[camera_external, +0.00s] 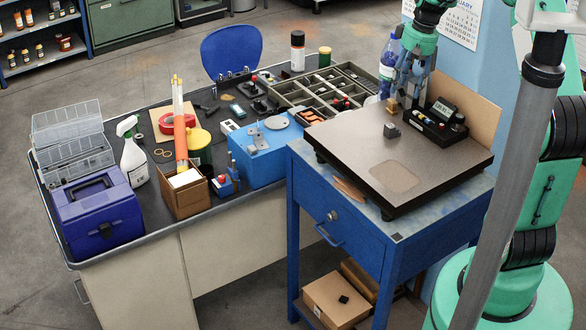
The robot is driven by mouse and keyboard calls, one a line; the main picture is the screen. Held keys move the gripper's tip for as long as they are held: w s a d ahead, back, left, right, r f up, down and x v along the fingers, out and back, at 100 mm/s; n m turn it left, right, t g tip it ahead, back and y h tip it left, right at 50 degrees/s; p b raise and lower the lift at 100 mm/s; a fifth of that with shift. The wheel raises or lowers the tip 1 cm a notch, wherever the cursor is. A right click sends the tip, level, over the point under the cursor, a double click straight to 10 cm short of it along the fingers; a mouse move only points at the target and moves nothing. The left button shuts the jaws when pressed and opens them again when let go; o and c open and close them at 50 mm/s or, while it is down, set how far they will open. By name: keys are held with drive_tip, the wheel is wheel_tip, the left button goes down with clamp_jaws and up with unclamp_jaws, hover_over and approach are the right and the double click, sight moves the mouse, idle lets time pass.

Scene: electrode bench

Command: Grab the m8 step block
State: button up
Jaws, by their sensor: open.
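My gripper (404,103) points down over the back of the plate, close to the tan block and behind the grey block. It is open. I cannot tell whether a finger touches the tan block. No object shows clearly between the fingers.
A black gauge with a display (440,120) stands right of my gripper, before a cardboard panel (480,103). A water bottle (389,62) stands behind. The plate's front and left are clear. A cluttered bench (140,235) lies left of the blue stand (375,237).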

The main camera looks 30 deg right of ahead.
idle(0.3)
hover_over(392, 125)
drive_tip(key=d, duration=0.1)
drive_tip(key=shift+s+d+f, duration=0.1)
drive_tip(key=shift+f, duration=2.05)
drive_tip(key=shift+s+d+f, duration=0.1)
drive_tip(key=shift+f, duration=2)
drive_tip(key=shift+w+a+f, duration=0.1)
drive_tip(key=shift+a+f, duration=0.05)
drive_tip(key=shift+f, duration=0.7)
drive_tip(key=shift+w+a+f, duration=0.1)
drive_tip(key=shift+a+f, duration=0.1)
drive_tip(key=shift+f, duration=0.65)
drive_tip(key=shift+a+f, duration=0.15)
drive_tip(key=shift+f, duration=0.7)
clamp_jaws()
